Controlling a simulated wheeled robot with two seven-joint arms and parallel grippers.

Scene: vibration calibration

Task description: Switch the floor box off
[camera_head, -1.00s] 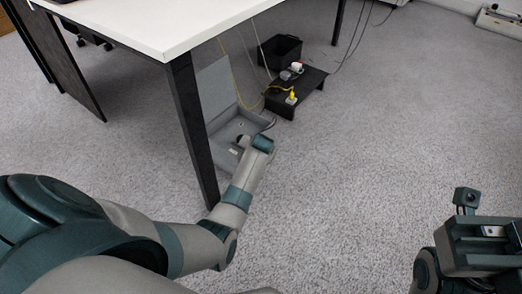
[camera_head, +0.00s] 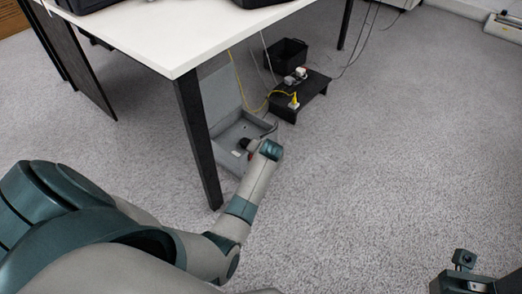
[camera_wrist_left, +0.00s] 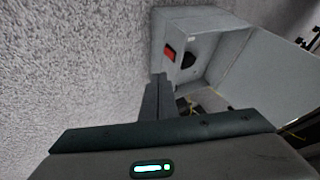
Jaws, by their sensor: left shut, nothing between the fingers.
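The floor box is a grey open box on the carpet under the desk; its rim (camera_head: 262,127) and raised lid (camera_head: 221,95) show in the head view. In the left wrist view its wall (camera_wrist_left: 205,20) is at the upper middle. My right gripper's fingers are out of view.
A white desk (camera_head: 170,40) with a black leg (camera_head: 198,140) stands left of my left forearm. Behind the box are a low black stand (camera_head: 312,88) with a yellow plug (camera_head: 294,105), a black bin (camera_head: 287,56) and cables.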

